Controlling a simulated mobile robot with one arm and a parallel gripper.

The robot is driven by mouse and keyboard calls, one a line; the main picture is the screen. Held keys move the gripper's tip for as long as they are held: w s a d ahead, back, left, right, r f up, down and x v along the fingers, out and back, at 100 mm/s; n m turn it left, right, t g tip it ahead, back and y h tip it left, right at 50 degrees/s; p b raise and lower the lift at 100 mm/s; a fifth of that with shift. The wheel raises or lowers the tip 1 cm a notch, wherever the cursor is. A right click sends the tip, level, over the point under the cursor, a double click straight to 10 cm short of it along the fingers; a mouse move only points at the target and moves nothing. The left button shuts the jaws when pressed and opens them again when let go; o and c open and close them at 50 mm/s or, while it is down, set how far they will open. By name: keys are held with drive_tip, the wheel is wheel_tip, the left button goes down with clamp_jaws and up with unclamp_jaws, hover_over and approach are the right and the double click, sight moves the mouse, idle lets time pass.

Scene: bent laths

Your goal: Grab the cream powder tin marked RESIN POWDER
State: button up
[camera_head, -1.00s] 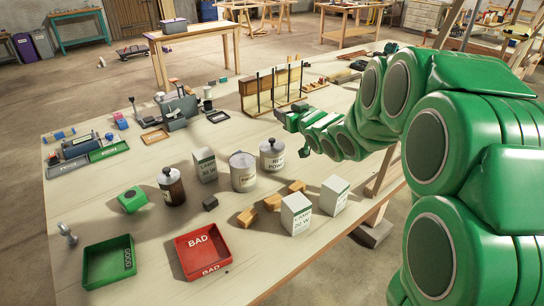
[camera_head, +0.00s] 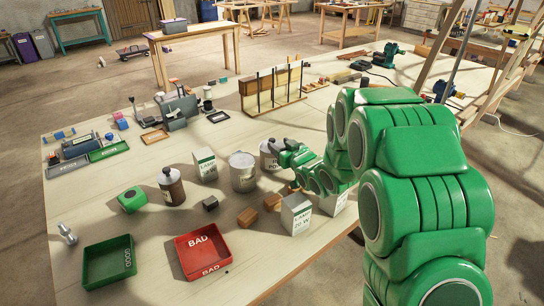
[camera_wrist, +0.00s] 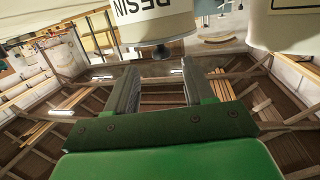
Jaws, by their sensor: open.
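My gripper (camera_head: 278,146) is at the tin's right side near the lid. In the wrist view the two fingers of my gripper (camera_wrist: 161,70) are apart, with nothing held between them. The tin appears beyond the fingertips; I cannot tell the exact gap.
A similar cream tin (camera_head: 242,172) stands close to the left of it. A white-green carton (camera_head: 204,164) and a brown jar (camera_head: 171,187) are further left. Wooden blocks (camera_head: 247,217) and a lamp carton (camera_head: 296,214) are in front. A wooden rack (camera_head: 272,90) stands behind.

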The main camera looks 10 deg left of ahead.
sight(272, 139)
drive_tip(key=shift+x, duration=3)
drive_tip(key=shift+s+a+f, duration=0.1)
clamp_jaws()
